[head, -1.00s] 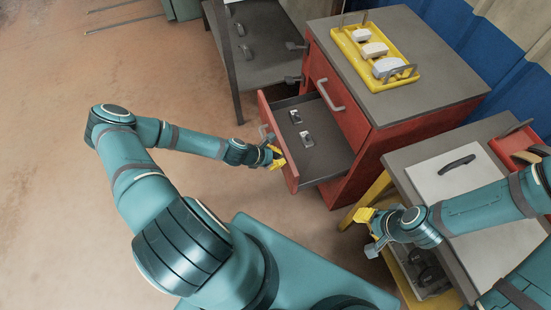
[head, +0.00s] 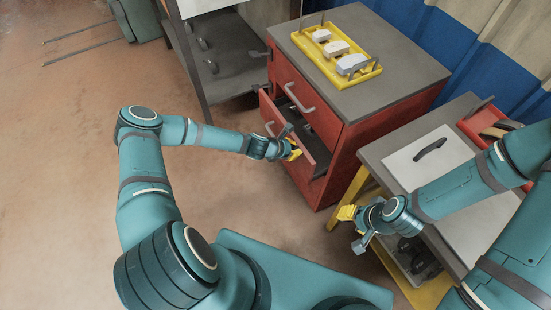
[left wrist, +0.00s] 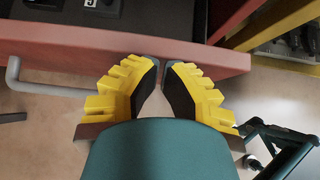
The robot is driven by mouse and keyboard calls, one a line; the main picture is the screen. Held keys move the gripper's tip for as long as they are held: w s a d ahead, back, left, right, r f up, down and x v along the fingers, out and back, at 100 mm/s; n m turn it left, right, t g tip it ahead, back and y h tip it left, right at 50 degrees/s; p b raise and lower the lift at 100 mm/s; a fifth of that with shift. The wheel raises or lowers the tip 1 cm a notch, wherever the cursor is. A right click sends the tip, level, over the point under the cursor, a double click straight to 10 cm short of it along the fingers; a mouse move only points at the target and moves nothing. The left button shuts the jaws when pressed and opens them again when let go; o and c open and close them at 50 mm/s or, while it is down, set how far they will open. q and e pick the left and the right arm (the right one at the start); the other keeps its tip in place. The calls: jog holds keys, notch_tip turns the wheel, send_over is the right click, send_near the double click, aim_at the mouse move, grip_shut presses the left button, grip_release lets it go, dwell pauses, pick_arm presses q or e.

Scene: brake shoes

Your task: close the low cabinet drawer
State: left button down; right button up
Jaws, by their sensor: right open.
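My right gripper (head: 352,226) is open and empty, beside the side table.
The closed upper drawer (head: 305,105) is above. A yellow tray (head: 325,66) with several pale blocks sits on the cabinet top. The side table (head: 385,150) stands to the right, a dark shelf rack (head: 235,65) behind left. The floor (head: 80,150) at left is clear.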

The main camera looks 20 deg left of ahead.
pick_arm(q)
jog(key=w+d+b, duration=0.1)
jog(key=w+d, duration=0.4)
jog(key=w, duration=0.1)
jog(key=shift+w+d, duration=0.3)
jog(key=shift+d, duration=0.05)
pick_arm(e)
jog(key=shift+w+f, duration=0.15)
jog(key=shift+f, duration=0.75)
